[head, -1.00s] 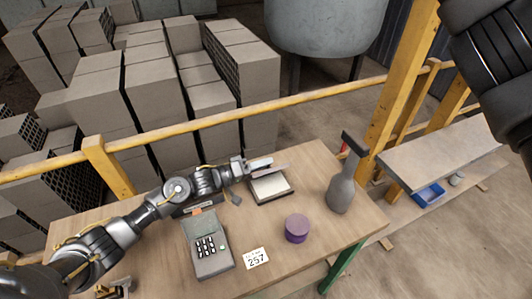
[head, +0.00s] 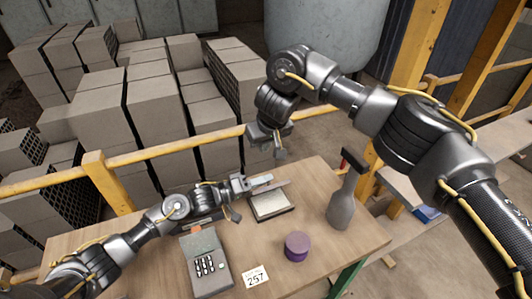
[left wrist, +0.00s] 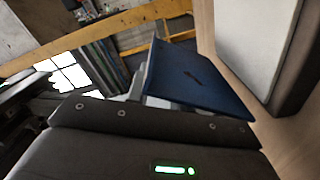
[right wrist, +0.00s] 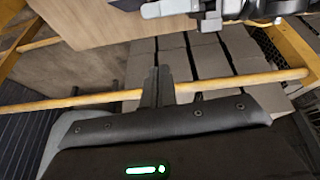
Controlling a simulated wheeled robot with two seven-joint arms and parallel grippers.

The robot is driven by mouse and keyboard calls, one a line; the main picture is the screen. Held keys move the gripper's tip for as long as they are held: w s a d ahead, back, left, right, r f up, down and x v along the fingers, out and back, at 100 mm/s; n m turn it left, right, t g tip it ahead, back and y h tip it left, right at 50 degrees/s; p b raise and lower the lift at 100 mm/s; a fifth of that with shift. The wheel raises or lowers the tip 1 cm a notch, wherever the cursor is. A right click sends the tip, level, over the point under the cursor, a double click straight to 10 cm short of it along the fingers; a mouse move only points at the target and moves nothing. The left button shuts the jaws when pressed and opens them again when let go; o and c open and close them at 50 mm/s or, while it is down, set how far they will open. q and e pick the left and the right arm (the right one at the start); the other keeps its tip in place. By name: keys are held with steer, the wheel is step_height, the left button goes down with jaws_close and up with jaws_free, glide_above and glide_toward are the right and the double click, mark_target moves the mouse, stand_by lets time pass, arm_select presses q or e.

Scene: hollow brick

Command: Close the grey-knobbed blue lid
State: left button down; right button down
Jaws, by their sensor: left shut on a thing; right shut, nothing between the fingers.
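The blue lid (left wrist: 200,82) shows as a dark blue flat panel in the left wrist view. In the head view the lid (head: 275,186) is a thin tilted slab above the back edge of a dark-rimmed box with a pale top (head: 271,206); that box also shows in the left wrist view (left wrist: 262,45). My left gripper (head: 250,184) is shut on the lid at its left side. The grey knob is not visible; I cannot tell whether the fingers hold it. My right gripper (head: 278,149) is shut and empty, above the table's back edge; its closed fingers show in the right wrist view (right wrist: 158,86).
A yellow rail (head: 150,153) runs behind, with stacked bricks beyond. The table's front right is clear.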

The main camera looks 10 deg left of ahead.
steer(key=shift+w+d+f, duration=0.1)
steer(key=shift+f, duration=4.95)
